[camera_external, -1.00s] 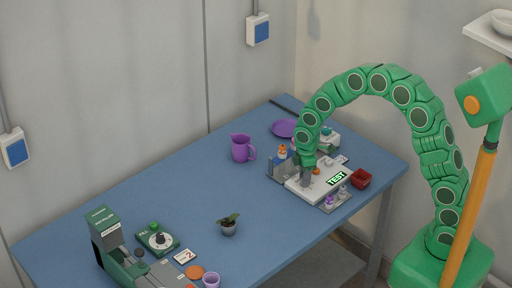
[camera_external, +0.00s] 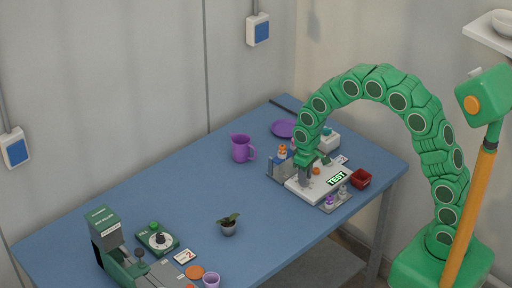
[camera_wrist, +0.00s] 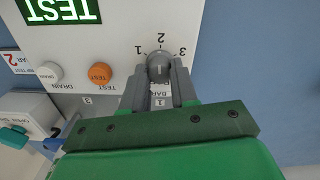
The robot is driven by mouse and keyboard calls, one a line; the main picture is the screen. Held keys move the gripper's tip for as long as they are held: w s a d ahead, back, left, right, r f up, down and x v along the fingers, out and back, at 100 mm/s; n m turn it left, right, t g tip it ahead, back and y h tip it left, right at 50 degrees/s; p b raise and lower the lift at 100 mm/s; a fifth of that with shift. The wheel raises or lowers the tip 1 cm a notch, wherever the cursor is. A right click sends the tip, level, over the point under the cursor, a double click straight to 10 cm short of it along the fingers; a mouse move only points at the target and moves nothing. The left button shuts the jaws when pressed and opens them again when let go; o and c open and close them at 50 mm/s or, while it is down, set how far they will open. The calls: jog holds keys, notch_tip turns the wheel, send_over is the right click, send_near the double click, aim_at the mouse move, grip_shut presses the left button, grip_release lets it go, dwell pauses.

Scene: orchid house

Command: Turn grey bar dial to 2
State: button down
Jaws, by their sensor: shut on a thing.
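The grey bar dial (camera_wrist: 158,66) sits on the white panel (camera_wrist: 115,42), with the marks 1, 2 and 3 around its far side in the wrist view. My gripper (camera_wrist: 159,74) has its two grey fingers on either side of the knob and is shut on it. I cannot tell clearly which mark the dial points to. In the external view my gripper (camera_external: 305,181) reaches down to the white panel (camera_external: 321,191), and the dial is hidden there.
An orange TEST button (camera_wrist: 99,74) and a white DRAIN button (camera_wrist: 49,73) are on the panel, near the green TEST display (camera_wrist: 62,9). A red box (camera_external: 361,179) stands right of the panel. A purple jug (camera_external: 241,149) stands left, with bare blue table (camera_external: 180,200) beyond.

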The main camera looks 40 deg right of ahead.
jog(key=shift+m, duration=0.6)
jog(key=c, duration=0.9)
grip_release()
jog(key=shift+r, duration=0.1)
notch_tip(320, 180, up, 7)
jog(key=shift+w+f, duration=0.1)
jog(key=shift+f, duration=0.05)
jog(key=shift+r, duration=0.5)
